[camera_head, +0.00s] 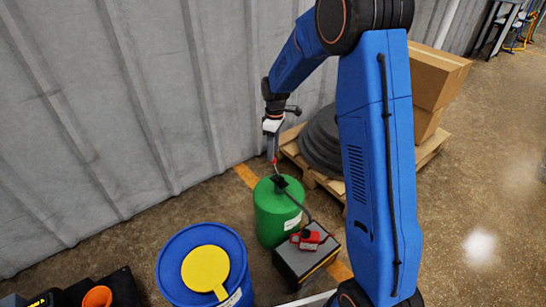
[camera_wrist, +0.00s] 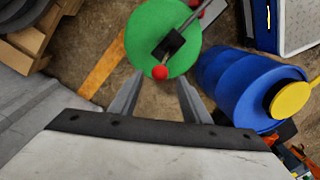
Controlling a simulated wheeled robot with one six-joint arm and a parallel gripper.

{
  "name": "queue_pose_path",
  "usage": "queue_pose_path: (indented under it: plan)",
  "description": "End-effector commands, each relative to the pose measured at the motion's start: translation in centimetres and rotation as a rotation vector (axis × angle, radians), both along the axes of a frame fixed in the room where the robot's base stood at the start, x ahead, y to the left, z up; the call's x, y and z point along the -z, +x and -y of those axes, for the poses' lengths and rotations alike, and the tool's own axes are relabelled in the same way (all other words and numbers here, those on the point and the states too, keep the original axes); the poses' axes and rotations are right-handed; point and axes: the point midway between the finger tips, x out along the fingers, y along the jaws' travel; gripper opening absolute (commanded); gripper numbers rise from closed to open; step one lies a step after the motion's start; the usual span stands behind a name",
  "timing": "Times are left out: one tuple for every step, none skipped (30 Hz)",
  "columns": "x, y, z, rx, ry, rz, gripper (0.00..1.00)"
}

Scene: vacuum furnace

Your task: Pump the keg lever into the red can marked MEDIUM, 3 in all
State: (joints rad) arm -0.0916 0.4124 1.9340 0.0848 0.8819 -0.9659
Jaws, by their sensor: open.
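The green keg (camera_head: 277,215) stands on the floor by the wall, with a black pump head on top and a dark hose running to the right. Its lever ends in a red knob (camera_wrist: 160,73). My gripper (camera_head: 274,152) is above the keg, pointing down. In the wrist view my gripper (camera_wrist: 160,79) is open, and the knob appears between the fingertips; I cannot tell if they touch it. The red can (camera_head: 308,240) sits on a dark box (camera_head: 300,264) right of the keg, under the hose end. Its marking is too small to read.
A blue barrel (camera_head: 176,268) with a yellow round top (camera_head: 205,268) stands left of the keg. A pallet (camera_head: 432,148) with cardboard boxes (camera_head: 436,78) and a dark coil (camera_head: 322,143) is behind at right. The grey wall (camera_head: 110,110) is close behind. Open floor lies far right.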

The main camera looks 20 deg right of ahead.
Motion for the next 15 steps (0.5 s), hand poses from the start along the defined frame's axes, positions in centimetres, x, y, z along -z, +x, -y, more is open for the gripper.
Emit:
queue_pose_path:
  plan:
    - [0.8, -0.1, 0.0, 0.0, 0.0, -0.001, 0.43]
    - [1.2, -0.2, -0.1, 0.0, 0.0, -0.001, 0.43]
    - [1.6, -0.2, -0.1, 0.0, 0.0, -0.001, 0.43]
    - [1.9, -0.2, -0.1, 0.0, 0.0, 0.0, 0.43]
    - [2.2, -0.2, -0.1, 0.0, 0.0, 0.0, 0.43]
    - [2.6, -0.2, -0.2, 0.0, 0.0, 0.0, 0.43]
    - [2.8, -0.3, -0.2, 0.0, 0.0, -0.001, 0.43]
    - [2.9, -0.3, -0.2, 0.0, 0.001, -0.001, 0.43]
    - [3.1, -0.3, -0.2, 0.0, 0.0, 0.0, 0.43]
    - [3.2, -0.3, -0.2, -0.001, 0.0, 0.0, 0.43]
    - [3.3, -0.3, -0.2, -0.001, 0.0, 0.0, 0.43]
    - [3.3, -0.3, -0.2, 0.0, -0.001, 0.001, 0.43]
    - [3.4, -0.3, -0.2, 0.0, 0.0, 0.001, 0.43]
    - [3.4, -0.3, -0.2, -0.001, 0.0, 0.001, 0.43]
    - [3.4, -0.3, -0.2, 0.0, 0.0, 0.001, 0.43]
